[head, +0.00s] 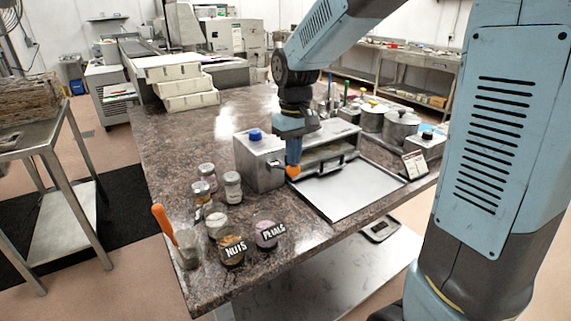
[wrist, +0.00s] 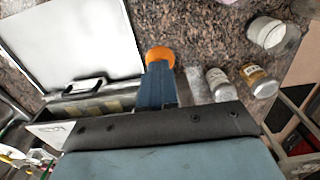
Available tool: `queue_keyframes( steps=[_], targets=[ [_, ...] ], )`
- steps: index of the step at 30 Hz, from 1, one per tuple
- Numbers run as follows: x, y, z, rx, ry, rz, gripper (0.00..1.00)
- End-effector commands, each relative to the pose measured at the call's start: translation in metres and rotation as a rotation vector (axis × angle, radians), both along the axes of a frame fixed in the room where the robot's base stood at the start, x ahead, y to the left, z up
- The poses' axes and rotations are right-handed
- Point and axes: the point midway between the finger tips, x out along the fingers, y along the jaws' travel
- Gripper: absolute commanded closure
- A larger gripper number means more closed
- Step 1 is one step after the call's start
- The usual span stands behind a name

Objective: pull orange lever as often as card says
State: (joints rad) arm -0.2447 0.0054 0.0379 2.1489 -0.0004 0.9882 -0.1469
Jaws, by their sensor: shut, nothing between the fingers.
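The orange knob of the lever (head: 292,171) shows at the front of a grey metal box machine (head: 258,163). In the wrist view the orange knob (wrist: 159,54) is right at the end of my blue fingers. My gripper (head: 293,160) points down with its fingers shut and empty, its tips over the knob. I cannot tell whether they touch it, and the lever's shaft is mostly hidden. A small card (head: 414,164) stands at the right edge of the counter; its writing is too small to read.
A flat metal plate (head: 350,189) lies before the machine, with a black handle (head: 324,167) behind it. Jars labelled nuts (head: 232,251) and petals (head: 267,234) stand near the left front corner, beside an orange-handled tool (head: 164,222). Metal pots (head: 400,127) stand behind right.

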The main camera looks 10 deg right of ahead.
Motion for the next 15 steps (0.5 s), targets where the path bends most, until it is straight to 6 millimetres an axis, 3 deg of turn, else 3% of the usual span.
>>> queue_keyframes(
  steps=[15],
  targets=[
    [-0.002, -0.001, -0.021, 0.0, 0.0, 0.0, 1.0]
  ],
)
